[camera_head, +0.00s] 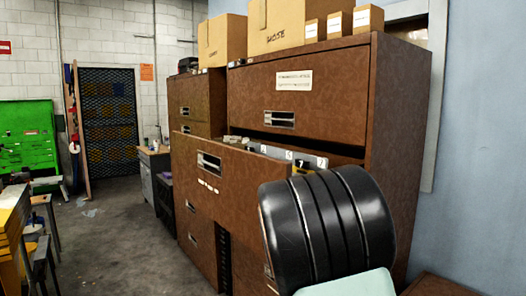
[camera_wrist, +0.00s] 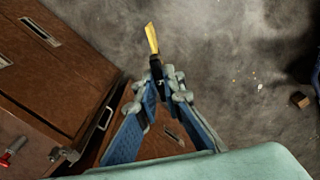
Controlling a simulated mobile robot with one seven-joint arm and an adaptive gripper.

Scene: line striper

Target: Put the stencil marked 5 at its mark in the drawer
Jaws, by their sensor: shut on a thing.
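My gripper (camera_wrist: 161,76) has blue fingers that meet at the tips in the wrist view. It is shut on a thin piece, yellow at its far end (camera_wrist: 152,38) and dark near the tips. The piece shows nearly edge-on, so no number can be read and I cannot tell that it is the stencil marked 5. In the head view the gripper is hidden behind my black arm link. The upper drawer (camera_head: 228,183) of the brown cabinet is pulled open. White number tags (camera_head: 290,153) show above its front edge. Its floor and marks are hidden.
The brown cabinet (camera_head: 400,130) carries cardboard boxes (camera_head: 277,25) on top. It also fills the left of the wrist view (camera_wrist: 65,70). A red-handled item (camera_wrist: 12,152) lies at the lower left there. Open concrete floor (camera_head: 110,235) lies left of the cabinet.

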